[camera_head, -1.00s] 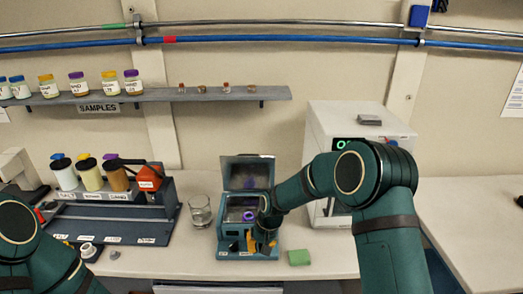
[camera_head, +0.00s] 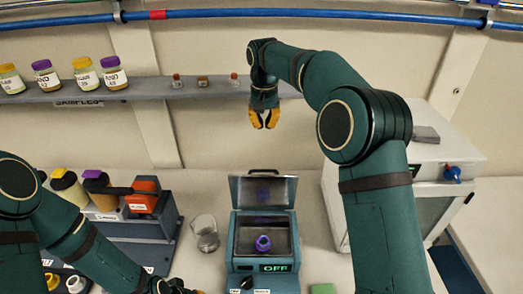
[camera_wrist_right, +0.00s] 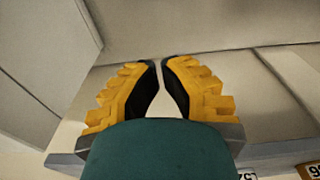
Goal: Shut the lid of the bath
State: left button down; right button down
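The bath (camera_head: 244,262) is a teal box on the bench, at the lower middle of the head view. Its lid (camera_head: 283,192) stands up, open, at the back edge. A purple ring-shaped thing (camera_head: 264,243) shows inside the bath, and a green "OFF" shows on its front. My right gripper (camera_head: 264,126) is raised well above and behind the lid, in front of the shelf, touching nothing. In the right wrist view its fingertips (camera_wrist_right: 160,64) are close together with a narrow, empty gap. My left gripper (camera_head: 178,288) is at the bottom edge, mostly cut off.
A glass beaker (camera_head: 205,233) stands left of the bath, near the bottle rack (camera_head: 150,225). A green block (camera_head: 322,288) lies at front right. A white cabinet (camera_head: 390,205) stands to the right. The shelf (camera_head: 150,91) with jars and small vials runs behind.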

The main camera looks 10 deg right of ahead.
jog(key=s+f, duration=0.3)
jog(key=f, duration=0.8)
jog(key=shift+s+a+b, duration=0.3)
jog(key=shift+b, duration=0.15)
